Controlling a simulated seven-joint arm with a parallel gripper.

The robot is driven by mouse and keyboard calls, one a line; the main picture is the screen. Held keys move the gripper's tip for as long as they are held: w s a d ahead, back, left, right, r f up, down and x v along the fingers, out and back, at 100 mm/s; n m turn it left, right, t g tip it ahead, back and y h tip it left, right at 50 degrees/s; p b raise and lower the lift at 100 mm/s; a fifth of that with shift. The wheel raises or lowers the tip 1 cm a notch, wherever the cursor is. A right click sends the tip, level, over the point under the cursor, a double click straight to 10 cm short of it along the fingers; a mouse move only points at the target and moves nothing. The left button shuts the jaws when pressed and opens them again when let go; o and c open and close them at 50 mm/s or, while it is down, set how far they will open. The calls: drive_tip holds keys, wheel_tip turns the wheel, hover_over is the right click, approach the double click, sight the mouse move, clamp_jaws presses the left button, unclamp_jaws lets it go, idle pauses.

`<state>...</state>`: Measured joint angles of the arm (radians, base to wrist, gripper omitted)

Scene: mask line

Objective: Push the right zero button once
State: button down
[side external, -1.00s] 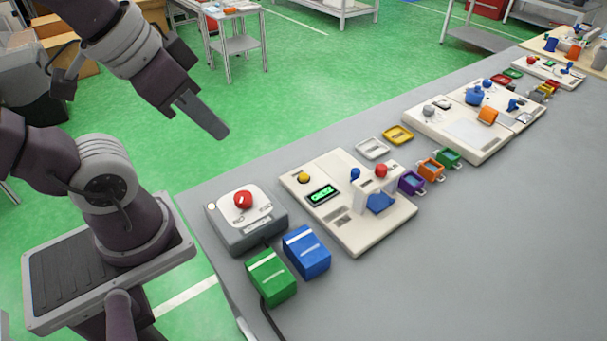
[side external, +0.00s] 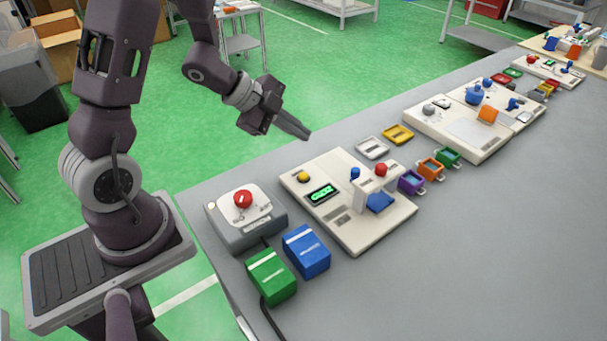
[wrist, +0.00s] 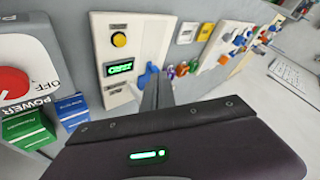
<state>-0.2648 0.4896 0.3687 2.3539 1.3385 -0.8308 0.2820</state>
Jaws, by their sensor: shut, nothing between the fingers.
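The near white panel (side external: 352,232) carries a round yellow button (side external: 303,177), a green-lit display (side external: 321,194), a blue knob (side external: 355,173) and a red knob (side external: 381,170). In the wrist view the yellow button (wrist: 119,39) sits above the display (wrist: 119,69), under a small dark label too small to read. I cannot tell which control is the zero button. My gripper (side external: 306,136) is shut and empty, in the air near the panel's far edge, apart from it. In the wrist view my fingers hide part of the panel beside the blue part (wrist: 148,76).
A grey box (side external: 243,232) with a red power switch (side external: 243,199) stands left of the panel, with a green block (side external: 270,277) and a blue block (side external: 307,252) in front. Small trays, coloured cups and another white panel (side external: 455,138) lie to the right.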

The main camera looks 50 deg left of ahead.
sight(299, 176)
drive_tip(key=shift+f, duration=4.4)
drive_tip(key=shift+f, duration=0.15)
drive_tip(key=shift+f, duration=0.25)
drive_tip(key=shift+f, duration=0.45)
drive_tip(key=shift+r, duration=0.85)
drive_tip(key=shift+r, duration=2.5)
